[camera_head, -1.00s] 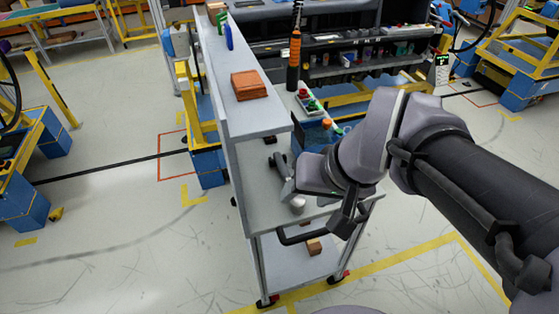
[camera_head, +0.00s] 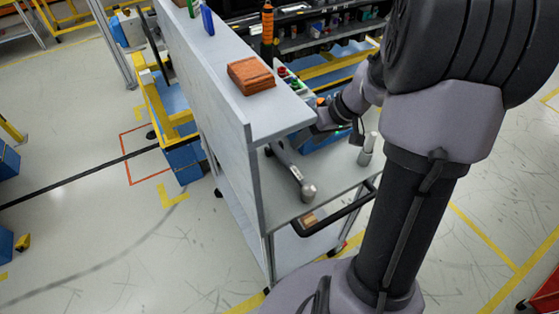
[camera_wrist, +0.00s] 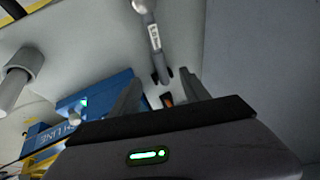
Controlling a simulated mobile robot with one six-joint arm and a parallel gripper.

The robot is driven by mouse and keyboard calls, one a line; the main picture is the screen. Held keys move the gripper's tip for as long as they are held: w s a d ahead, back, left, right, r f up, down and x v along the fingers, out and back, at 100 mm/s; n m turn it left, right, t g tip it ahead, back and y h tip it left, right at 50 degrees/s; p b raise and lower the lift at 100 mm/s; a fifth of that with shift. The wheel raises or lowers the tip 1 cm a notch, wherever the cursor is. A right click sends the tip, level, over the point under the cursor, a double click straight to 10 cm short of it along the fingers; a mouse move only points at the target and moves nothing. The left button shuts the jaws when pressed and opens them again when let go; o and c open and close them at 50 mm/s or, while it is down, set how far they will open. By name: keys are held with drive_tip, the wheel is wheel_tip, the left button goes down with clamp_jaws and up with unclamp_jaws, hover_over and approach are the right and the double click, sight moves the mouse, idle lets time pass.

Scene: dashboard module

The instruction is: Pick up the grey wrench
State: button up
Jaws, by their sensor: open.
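A long grey tool, which I take for the grey wrench (camera_head: 289,165), lies on the cart's middle shelf (camera_head: 330,190). Its rounded end points toward the cart's handle, and its dark end lies near the upright panel. In the wrist view the wrench (camera_wrist: 154,38) runs from the top edge down toward my gripper (camera_wrist: 160,80). My gripper is open and empty. Its two fingers show on either side of the wrench's dark end, which looks beyond the fingertips; contact is not visible. In the head view my arm and the top ledge hide the fingers.
A grey cylinder (camera_head: 367,150) stands right of the wrench. A blue box (camera_wrist: 105,92) with a lit green button lies left of my gripper in the wrist view. The cart's upright panel (camera_head: 215,110) rises beside the shelf, and a brown block (camera_head: 250,76) sits on its top ledge.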

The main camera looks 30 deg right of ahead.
sight(290, 160)
drive_tip(key=b+x, duration=0.2)
drive_tip(key=x, duration=0.5)
drive_tip(key=shift+f, duration=0.3)
drive_tip(key=x, duration=0.1)
drive_tip(key=b+x, duration=0.1)
drive_tip(key=x, duration=0.1)
drive_tip(key=s+b+x, duration=0.1)
drive_tip(key=x, duration=0.1)
drive_tip(key=shift+w+f, duration=0.1)
drive_tip(key=shift+f, duration=0.15)
drive_tip(key=shift+r, duration=0.1)
drive_tip(key=shift+w, duration=0.1)
clamp_jaws()
